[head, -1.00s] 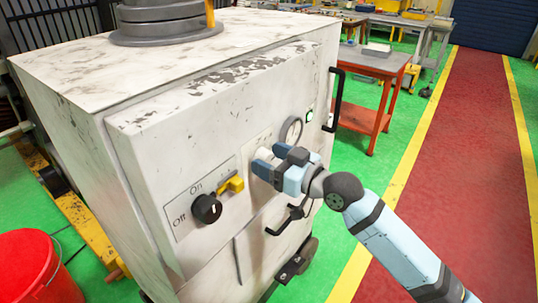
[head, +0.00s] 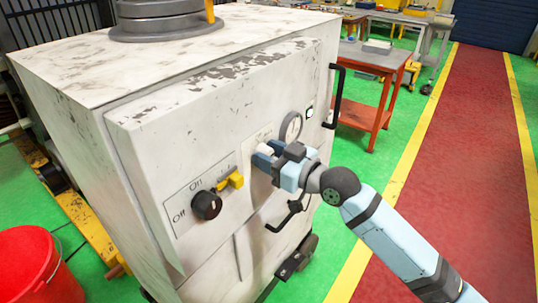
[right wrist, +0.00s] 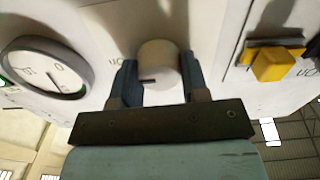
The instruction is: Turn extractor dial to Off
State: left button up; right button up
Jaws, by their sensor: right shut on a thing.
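A white round dial (head: 275,149) is on the front of the white cabinet (head: 150,135). My left gripper is not in view.
A black dial (head: 207,206) marked On and Off and a yellow switch (head: 232,180) are left of my gripper. A round gauge (head: 291,127) and a black handle (head: 338,95) are to the right. A red bucket (head: 35,265) stands at lower left.

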jog(key=n+b, duration=0.1)
jog(key=n, duration=0.6)
jog(key=shift+s+n, duration=0.1)
jog(key=shift+n, duration=0.2)
jog(key=n+p, duration=0.1)
jog(key=n, duration=0.4)
jog(key=shift+a, duration=0.1)
jog(key=shift+f+n+p, duration=0.2)
jog(key=shift+n+p, duration=0.4)
jog(key=shift+n, duration=1.8)
jog(key=o, duration=0.9)
